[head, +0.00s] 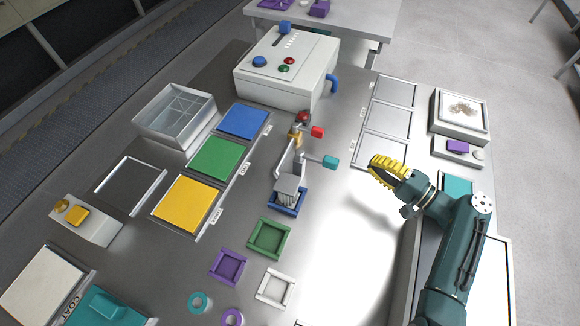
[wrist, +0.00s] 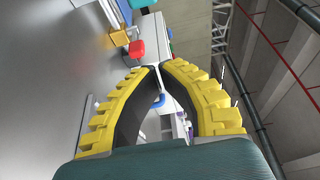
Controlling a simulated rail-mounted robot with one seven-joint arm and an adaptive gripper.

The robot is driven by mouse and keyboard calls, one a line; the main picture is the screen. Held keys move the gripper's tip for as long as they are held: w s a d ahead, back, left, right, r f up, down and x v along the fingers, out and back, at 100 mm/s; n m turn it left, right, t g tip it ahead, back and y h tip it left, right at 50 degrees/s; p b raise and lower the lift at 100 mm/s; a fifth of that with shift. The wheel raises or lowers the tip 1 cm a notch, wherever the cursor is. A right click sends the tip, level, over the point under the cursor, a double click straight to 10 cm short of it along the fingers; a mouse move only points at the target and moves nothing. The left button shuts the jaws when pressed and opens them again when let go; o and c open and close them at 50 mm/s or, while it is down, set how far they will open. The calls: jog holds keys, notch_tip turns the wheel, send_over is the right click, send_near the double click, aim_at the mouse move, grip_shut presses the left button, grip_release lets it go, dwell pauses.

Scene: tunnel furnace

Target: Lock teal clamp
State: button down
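The teal clamp handle (head: 330,162) sticks out to the right from a small upright fixture. A grey metal arm joins it to the post, above grey parts on a blue base (head: 287,202). A red handle (head: 317,132) sticks out just behind it. My gripper (head: 374,164), with yellow ribbed fingers, is right of the teal handle and apart from it. In the wrist view the fingertips (wrist: 160,66) come together with nothing seen held between them. A red block (wrist: 136,49) shows beyond them. I cannot tell surely which teal patch there is the clamp handle.
A white machine with buttons (head: 287,75) stands behind the fixture. Blue, green and yellow (head: 187,204) trays lie to the left. Green (head: 269,239), purple and white square frames lie in front. Grey trays (head: 386,120) lie behind my gripper.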

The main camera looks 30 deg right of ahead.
aim_at(316, 159)
jog(key=shift+s, duration=0.1)
jog(key=shift+d, duration=0.1)
jog(key=w+a, duration=0.6)
jog(key=w, duration=0.1)
jog(key=shift+a, duration=0.3)
dwell(0.4)
jog(key=shift+r+p, duration=0.1)
jog(key=shift+p, duration=0.4)
